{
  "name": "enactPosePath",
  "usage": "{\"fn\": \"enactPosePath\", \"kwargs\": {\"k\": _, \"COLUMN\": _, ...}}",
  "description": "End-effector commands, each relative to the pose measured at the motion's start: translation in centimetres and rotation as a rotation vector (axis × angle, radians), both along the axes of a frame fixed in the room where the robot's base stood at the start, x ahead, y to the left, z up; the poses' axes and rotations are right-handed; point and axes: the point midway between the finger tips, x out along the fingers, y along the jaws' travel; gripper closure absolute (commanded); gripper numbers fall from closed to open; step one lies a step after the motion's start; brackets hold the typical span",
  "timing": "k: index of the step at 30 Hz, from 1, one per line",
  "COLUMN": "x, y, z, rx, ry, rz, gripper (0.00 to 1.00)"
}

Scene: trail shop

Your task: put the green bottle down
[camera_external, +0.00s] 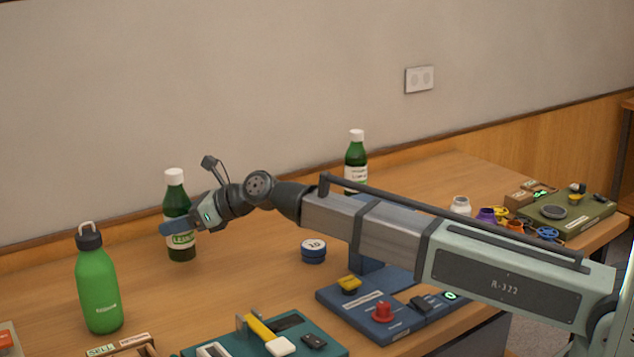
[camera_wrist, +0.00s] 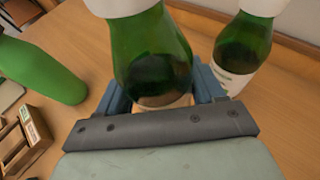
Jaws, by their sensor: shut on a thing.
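A dark green bottle (camera_external: 177,199) with a white cap and a pale label is upright in the jaws of my gripper (camera_external: 180,225), left of centre in the external view. In the wrist view the same bottle (camera_wrist: 152,52) fills the space between the blue fingers. My gripper is shut on its lower body, and the fingers hide part of the label. I cannot tell whether its base touches the wooden table (camera_external: 240,280) or hangs just above it.
A bright green flask (camera_external: 98,290) stands at the front left. A second dark green bottle (camera_external: 356,155) stands at the back. A blue round tin (camera_external: 313,251), a teal tray (camera_external: 240,342) and a blue panel (camera_external: 370,318) lie nearer the front. Bare table lies between the flask and tin.

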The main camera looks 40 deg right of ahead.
Motion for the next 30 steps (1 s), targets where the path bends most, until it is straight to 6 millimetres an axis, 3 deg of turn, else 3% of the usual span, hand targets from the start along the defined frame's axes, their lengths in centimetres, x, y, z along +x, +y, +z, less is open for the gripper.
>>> {"fn": "enactPosePath", "kwargs": {"k": 14, "x": 0.0, "y": 0.0, "z": -4.1, "rx": 0.0, "ry": -0.001, "rz": -0.001, "gripper": 1.0}}
{"fn": "enactPosePath", "kwargs": {"k": 26, "x": 0.0, "y": 0.0, "z": -4.5, "rx": 0.001, "ry": 0.0, "rz": -0.001, "gripper": 1.0}}
{"fn": "enactPosePath", "kwargs": {"k": 27, "x": 0.0, "y": 0.0, "z": -4.5, "rx": 0.0, "ry": 0.0, "rz": 0.0, "gripper": 0.3}}
{"fn": "enactPosePath", "kwargs": {"k": 30, "x": 0.0, "y": 0.0, "z": -4.5, "rx": 0.0, "ry": 0.0, "rz": 0.0, "gripper": 0.21}}
